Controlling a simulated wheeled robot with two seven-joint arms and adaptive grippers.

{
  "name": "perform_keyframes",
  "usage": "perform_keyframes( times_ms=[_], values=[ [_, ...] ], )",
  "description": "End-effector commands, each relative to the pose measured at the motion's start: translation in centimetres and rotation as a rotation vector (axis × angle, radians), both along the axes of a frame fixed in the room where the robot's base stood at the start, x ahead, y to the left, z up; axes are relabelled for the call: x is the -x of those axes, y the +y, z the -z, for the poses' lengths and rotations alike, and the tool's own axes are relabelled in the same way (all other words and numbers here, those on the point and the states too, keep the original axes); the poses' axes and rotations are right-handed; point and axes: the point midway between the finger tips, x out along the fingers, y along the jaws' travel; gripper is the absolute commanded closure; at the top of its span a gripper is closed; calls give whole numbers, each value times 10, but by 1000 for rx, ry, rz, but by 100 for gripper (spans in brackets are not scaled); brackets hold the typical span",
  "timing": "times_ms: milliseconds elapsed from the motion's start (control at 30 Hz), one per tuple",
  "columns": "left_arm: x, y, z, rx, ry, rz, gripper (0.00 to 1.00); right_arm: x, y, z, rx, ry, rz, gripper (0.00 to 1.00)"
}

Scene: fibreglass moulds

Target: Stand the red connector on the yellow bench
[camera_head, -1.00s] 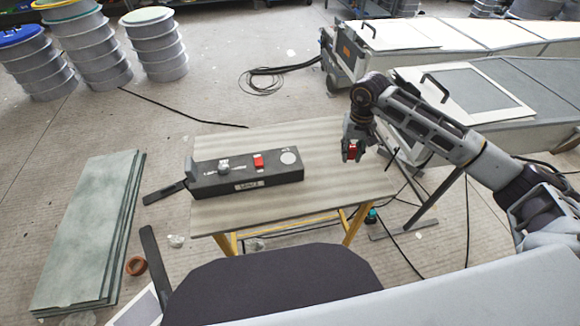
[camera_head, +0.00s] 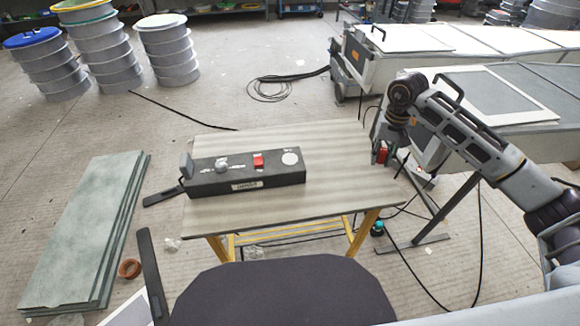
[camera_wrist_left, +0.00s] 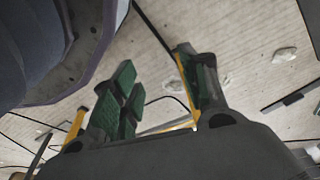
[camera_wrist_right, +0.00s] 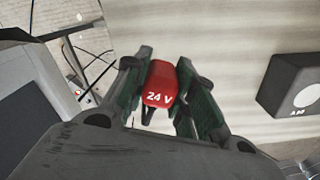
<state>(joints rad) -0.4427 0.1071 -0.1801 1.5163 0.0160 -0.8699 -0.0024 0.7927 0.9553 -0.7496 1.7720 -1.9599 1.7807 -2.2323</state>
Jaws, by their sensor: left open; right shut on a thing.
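The red connector (camera_wrist_right: 160,84), marked "24 V", is between the green-padded fingers of my right gripper (camera_wrist_right: 162,90), which is shut on it. In the head view the red connector (camera_head: 382,156) shows below my right gripper (camera_head: 382,150), near the right edge of the yellow bench. The yellow bench (camera_head: 335,170) has a pale striped top and yellow legs. My left gripper (camera_wrist_left: 155,100) is open and empty in the left wrist view, with part of a yellow frame behind it. The left gripper does not show in the head view.
A dark box (camera_head: 245,178) with a red part (camera_head: 258,160) and a white disc stands on the bench's left half. The bench top right of it is clear. Green-grey sheets (camera_head: 85,230) lie on the floor at left. A long grey mould (camera_head: 480,90) stands at right.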

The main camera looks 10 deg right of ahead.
Motion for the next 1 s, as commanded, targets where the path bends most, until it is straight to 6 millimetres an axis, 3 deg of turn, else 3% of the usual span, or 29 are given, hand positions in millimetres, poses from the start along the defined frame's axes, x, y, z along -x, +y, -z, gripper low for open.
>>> perform_keyframes(
  times_ms=[567, 1000],
  values=[
    [0, 0, -1, 0, 0, 0, 55, 0, 0, 1, 0, 0, 0, 100],
    [-3, -4, -11, 2, 11, 3, 55, 1, 0, 51, -1, 2, 1, 100]
  ],
)
